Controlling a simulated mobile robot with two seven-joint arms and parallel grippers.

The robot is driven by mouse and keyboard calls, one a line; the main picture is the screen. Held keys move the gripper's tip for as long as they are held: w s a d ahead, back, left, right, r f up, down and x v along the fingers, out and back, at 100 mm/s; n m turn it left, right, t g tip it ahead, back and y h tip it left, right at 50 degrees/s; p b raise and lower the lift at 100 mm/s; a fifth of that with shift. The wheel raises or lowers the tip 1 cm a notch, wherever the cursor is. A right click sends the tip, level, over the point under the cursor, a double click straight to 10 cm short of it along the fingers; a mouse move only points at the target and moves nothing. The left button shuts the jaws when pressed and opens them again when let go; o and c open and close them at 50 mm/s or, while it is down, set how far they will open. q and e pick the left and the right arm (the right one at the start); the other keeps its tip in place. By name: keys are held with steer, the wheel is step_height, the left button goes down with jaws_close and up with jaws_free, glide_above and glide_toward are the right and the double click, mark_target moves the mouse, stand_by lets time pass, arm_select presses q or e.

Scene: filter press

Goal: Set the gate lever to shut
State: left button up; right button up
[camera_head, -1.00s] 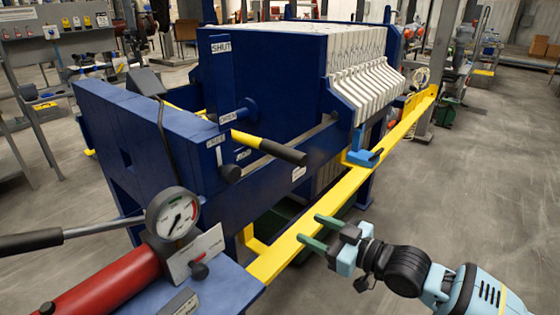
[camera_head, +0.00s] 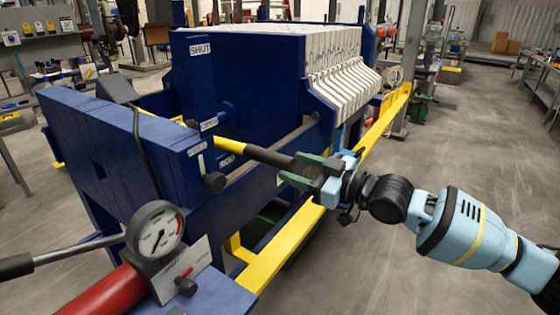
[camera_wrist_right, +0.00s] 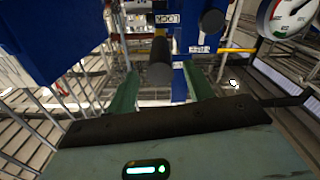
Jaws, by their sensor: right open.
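The gate lever has a yellow shaft (camera_head: 232,146) and a black grip (camera_head: 268,156). It sticks out from the blue press, roughly level, close to the OPEN label (camera_head: 209,124). The SHUT label (camera_head: 201,49) is higher on the blue post. My right gripper (camera_head: 297,168) is open at the free end of the grip. In the right wrist view the black grip (camera_wrist_right: 160,60) shows end-on between the two green fingers (camera_wrist_right: 160,88). I cannot tell whether a finger touches it. My left gripper is not in view.
A pressure gauge (camera_head: 155,231) and a red cylinder (camera_head: 105,293) stand at the front left. A black knob (camera_head: 215,182) sits left of the lever. A yellow rail (camera_head: 285,249) runs below my right gripper. White plates (camera_head: 340,75) fill the press behind.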

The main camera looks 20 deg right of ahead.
mark_target(280, 162)
steer(key=shift+x, duration=2.55)
steer(key=shift+c, duration=0.4)
jaws_close()
